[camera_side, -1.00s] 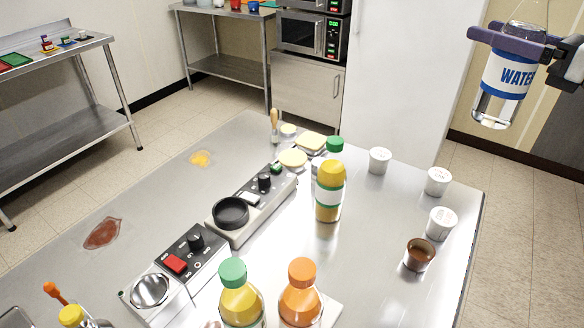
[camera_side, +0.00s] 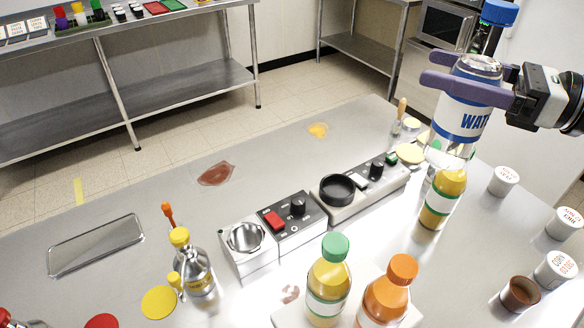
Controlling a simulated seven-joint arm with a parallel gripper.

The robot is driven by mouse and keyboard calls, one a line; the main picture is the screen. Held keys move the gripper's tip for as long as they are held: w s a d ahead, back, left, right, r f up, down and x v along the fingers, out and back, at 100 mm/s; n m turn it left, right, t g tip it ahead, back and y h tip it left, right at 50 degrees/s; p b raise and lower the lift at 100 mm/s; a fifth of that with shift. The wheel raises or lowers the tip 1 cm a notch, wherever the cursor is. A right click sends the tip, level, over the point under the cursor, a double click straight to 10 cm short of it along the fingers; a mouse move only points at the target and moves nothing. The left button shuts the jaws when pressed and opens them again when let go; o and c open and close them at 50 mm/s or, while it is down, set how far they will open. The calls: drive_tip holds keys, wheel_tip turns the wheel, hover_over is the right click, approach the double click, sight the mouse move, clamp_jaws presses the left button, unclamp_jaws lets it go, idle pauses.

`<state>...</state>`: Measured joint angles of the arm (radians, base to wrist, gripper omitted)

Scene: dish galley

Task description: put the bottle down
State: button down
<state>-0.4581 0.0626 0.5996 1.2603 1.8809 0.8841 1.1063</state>
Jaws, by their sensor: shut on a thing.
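A clear water bottle (camera_side: 463,117) with a blue-and-white label and a blue cap is upright in my gripper (camera_side: 462,84). The bottle overlaps the back right of the steel table (camera_side: 283,164) in the picture, in front of a yellow bottle (camera_side: 441,200). Its base seems to be above the table, but its exact height is hard to tell.
Green-capped (camera_side: 329,282) and orange-capped (camera_side: 387,295) bottles stand at the front. A burner unit (camera_side: 362,186) and red-button unit (camera_side: 273,224) sit mid-table. Several white cups (camera_side: 504,181) line the right. A brown spill (camera_side: 216,173) and shallow tray (camera_side: 97,245) lie left; space between them is clear.

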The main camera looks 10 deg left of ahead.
drive_tip(key=s+a+f+n+g, duration=0.2)
drive_tip(key=s+a+f+g, duration=0.1)
drive_tip(key=a+f, duration=0.5)
drive_tip(key=s+a+f+n+g, duration=0.1)
drive_tip(key=s+a+f+g, duration=0.15)
drive_tip(key=a+f, duration=0.55)
wheel_tip(320, 180, down, 10)
drive_tip(key=shift+s+r+y, duration=0.15)
drive_tip(key=shift+y, duration=0.25)
drive_tip(key=shift+t, duration=0.25)
unclamp_jaws()
drive_tip(key=shift+f, duration=0.35)
